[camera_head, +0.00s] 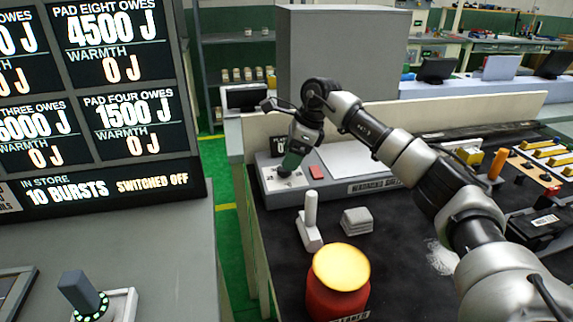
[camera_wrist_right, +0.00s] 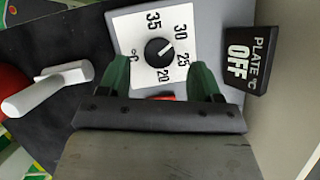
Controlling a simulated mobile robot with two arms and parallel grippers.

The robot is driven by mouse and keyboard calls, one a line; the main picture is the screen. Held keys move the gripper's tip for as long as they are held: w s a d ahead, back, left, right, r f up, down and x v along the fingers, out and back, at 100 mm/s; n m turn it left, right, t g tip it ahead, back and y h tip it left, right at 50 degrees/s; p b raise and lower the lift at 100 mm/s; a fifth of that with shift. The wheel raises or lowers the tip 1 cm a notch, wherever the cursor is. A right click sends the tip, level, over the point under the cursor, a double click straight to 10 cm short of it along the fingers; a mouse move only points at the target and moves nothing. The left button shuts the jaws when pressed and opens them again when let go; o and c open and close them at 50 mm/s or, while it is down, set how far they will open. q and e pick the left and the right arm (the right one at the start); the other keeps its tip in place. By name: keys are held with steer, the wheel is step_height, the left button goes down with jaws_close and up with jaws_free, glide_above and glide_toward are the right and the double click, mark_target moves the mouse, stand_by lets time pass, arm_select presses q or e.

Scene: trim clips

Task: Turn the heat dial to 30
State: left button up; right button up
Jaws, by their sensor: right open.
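The heat dial (camera_wrist_right: 158,52) is a round black knob on a white plate marked 20, 25, 30, 35 and °C. A small light mark shows on the knob towards its 25–30 side, but its exact reading is too small to tell. The dial's white plate (camera_head: 268,181) sits at the left end of the grey warming shelf unit (camera_head: 350,184). My right gripper (camera_wrist_right: 163,72) is open, its green fingers apart on either side of the knob's near side, not visibly gripping it. In the head view the right gripper (camera_head: 287,168) points down over the plate. My left gripper is not in view.
A black display (camera_wrist_right: 250,60) reads PLATE °C OFF. A red button (camera_head: 316,172) lies right of the dial. A large scoreboard (camera_head: 95,110) is at left.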

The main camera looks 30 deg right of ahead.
steer(key=v, duration=0.7)
steer(key=shift+r, duration=0.1)
